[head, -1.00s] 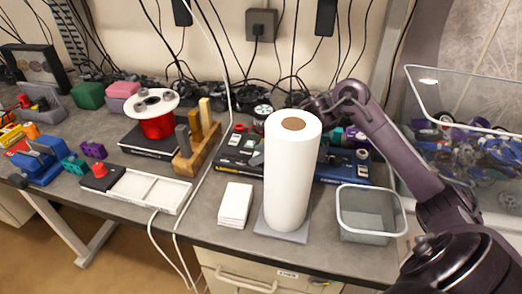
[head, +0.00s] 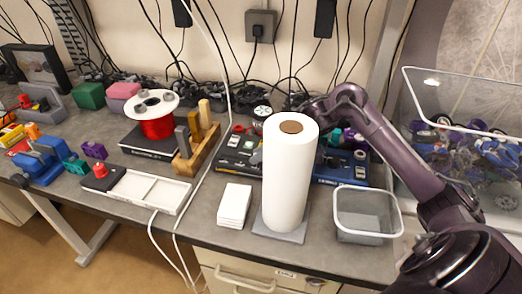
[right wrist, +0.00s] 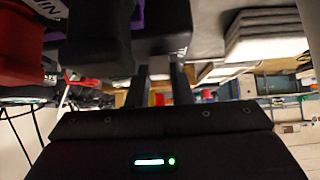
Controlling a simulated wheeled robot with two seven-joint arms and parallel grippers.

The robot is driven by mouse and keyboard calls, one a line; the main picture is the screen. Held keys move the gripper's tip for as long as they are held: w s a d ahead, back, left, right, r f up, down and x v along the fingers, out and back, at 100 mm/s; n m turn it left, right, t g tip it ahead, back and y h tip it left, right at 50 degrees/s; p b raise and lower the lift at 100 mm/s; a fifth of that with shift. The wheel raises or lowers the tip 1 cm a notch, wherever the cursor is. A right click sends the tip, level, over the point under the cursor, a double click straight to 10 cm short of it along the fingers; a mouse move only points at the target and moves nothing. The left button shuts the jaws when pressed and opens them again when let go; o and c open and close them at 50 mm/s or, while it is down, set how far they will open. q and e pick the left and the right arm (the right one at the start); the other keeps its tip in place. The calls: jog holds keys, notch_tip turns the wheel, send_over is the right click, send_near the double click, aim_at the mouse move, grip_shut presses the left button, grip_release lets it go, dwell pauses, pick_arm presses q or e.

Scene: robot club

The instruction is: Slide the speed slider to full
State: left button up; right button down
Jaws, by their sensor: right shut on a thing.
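A dark blue control panel (head: 345,168) with knobs and small parts lies on the bench behind the paper towel roll. A dark unit (head: 240,150) with small controls shows left of the roll; I cannot tell if they are one body. No slider can be made out in the head view; the roll hides the middle. My right arm reaches in from the right, and its gripper tips are hidden behind the roll. In the right wrist view my right gripper (right wrist: 160,72) is shut on a dark block-like part (right wrist: 165,45), possibly the slider's knob. My left gripper is not in view.
The tall white paper towel roll (head: 290,175) stands in front of the panel, close to my right gripper. A grey bin (head: 368,238) stands at front right. White cards (head: 234,205) lie left of the roll. A clear tub (head: 465,175) of parts is at right.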

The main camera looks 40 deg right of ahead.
jog(key=shift+s+d, duration=0.2)
jog(key=shift+s, duration=0.05)
jog(key=c, duration=1.3)
grip_release()
jog(key=shift+w+a, duration=0.1)
jog(key=shift+r, duration=0.1)
jog(key=b+v, duration=0.1)
jog(key=v, duration=0.6)
jog(key=shift+s+d+r+b, duration=0.2)
jog(key=shift+s+d+b, duration=0.05)
jog(key=shift+s+b, duration=0.1)
jog(key=shift+w, duration=0.1)
